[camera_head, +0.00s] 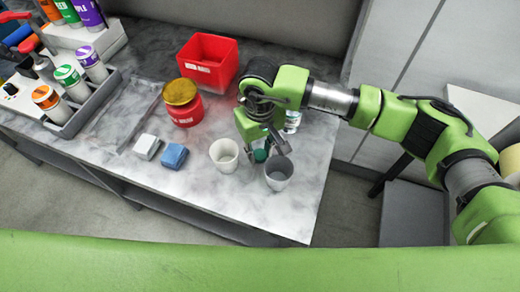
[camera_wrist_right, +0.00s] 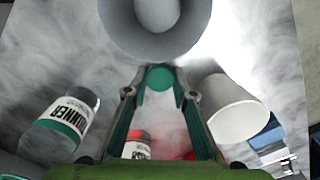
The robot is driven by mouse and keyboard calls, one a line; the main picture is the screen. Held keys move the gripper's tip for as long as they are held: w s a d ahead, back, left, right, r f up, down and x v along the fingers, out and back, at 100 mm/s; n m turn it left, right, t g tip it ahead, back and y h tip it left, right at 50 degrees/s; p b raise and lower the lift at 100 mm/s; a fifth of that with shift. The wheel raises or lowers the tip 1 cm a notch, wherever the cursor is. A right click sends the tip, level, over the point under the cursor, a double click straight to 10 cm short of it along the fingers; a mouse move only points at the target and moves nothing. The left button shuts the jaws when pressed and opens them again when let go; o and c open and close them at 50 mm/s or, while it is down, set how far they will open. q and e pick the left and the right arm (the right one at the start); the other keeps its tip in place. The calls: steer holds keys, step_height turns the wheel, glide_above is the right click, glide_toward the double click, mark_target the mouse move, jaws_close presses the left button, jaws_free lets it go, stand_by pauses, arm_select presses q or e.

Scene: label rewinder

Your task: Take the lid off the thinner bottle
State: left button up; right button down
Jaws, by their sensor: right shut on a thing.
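The thinner bottle (camera_head: 292,121) stands on the marbled table just behind and right of my right gripper, partly hidden by it in the head view. In the right wrist view the bottle (camera_wrist_right: 66,118), white with a teal band and dark lettering, is at the left, apart from the fingers. My right gripper (camera_head: 262,152) is shut on a round green lid (camera_wrist_right: 160,77), which also shows in the head view (camera_head: 260,155). The lid is between the white cup and the grey cup, away from the bottle. Its height above the table is unclear. My left gripper is not in view.
A white cup (camera_head: 224,154) and a grey cup (camera_head: 278,173) stand close to my right gripper. A red jar (camera_head: 186,112) with a yellow lid, a red bin (camera_head: 208,58), and white (camera_head: 147,146) and blue (camera_head: 173,156) blocks stand left. Racks of bottles fill the far left.

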steer(key=shift+f, duration=0.2)
steer(key=c, duration=1.7)
jaws_free()
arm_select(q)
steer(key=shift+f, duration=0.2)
arm_select(e)
steer(key=shift+r, duration=0.1)
